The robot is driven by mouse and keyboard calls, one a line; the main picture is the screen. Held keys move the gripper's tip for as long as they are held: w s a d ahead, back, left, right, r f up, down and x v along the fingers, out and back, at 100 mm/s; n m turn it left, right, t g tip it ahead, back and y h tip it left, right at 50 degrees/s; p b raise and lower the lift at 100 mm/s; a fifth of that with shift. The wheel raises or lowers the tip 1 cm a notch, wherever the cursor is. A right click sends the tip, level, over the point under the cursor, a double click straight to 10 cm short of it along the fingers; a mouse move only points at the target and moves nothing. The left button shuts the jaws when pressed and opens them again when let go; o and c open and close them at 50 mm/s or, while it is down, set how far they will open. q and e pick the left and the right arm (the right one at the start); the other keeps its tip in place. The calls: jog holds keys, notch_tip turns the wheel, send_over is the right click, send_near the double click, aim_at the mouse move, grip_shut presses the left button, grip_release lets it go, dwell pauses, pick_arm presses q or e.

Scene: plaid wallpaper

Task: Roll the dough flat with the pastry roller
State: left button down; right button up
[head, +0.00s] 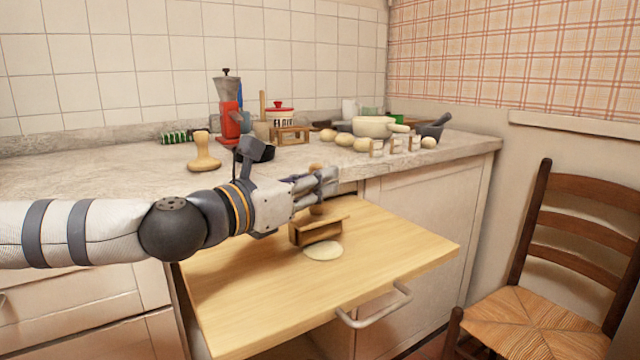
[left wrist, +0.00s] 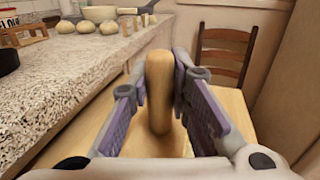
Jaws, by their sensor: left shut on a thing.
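The wooden pastry roller (head: 318,230) has a boxy lower end and an upright rounded handle. My left gripper (head: 318,188) is shut on the handle, and the handle (left wrist: 159,90) stands between the fingers (left wrist: 159,88) in the left wrist view. The dough (head: 323,251) is a pale, flat round on the pull-out wooden board (head: 400,245). The roller's lower end is at the far edge of the dough and may cover part of it. I cannot tell whether it touches. My right gripper is not in view.
A wooden stamp-like tool (head: 204,155), a red grinder (head: 230,120), a pale pot (head: 373,127) and several dough balls (head: 362,145) stand on the counter. A chair (head: 545,290) is at right.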

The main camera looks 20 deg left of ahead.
pick_arm(q)
jog(key=s+d, duration=0.3)
jog(key=shift+d, duration=0.3)
dwell(0.3)
notch_tip(320, 180, up, 7)
jog(key=p, duration=0.5)
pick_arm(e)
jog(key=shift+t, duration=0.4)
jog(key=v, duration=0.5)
pick_arm(q)
jog(key=shift+w, duration=0.1)
jog(key=f+b, duration=0.1)
jog(key=f, duration=0.1)
jog(key=w+a+f+b, duration=0.1)
jog(key=f+b, duration=0.1)
jog(key=a+f+b, duration=0.1)
jog(key=f+b, duration=0.1)
jog(key=shift+w+f, duration=0.2)
jog(key=shift+w, duration=0.05)
jog(key=shift+r, duration=0.1)
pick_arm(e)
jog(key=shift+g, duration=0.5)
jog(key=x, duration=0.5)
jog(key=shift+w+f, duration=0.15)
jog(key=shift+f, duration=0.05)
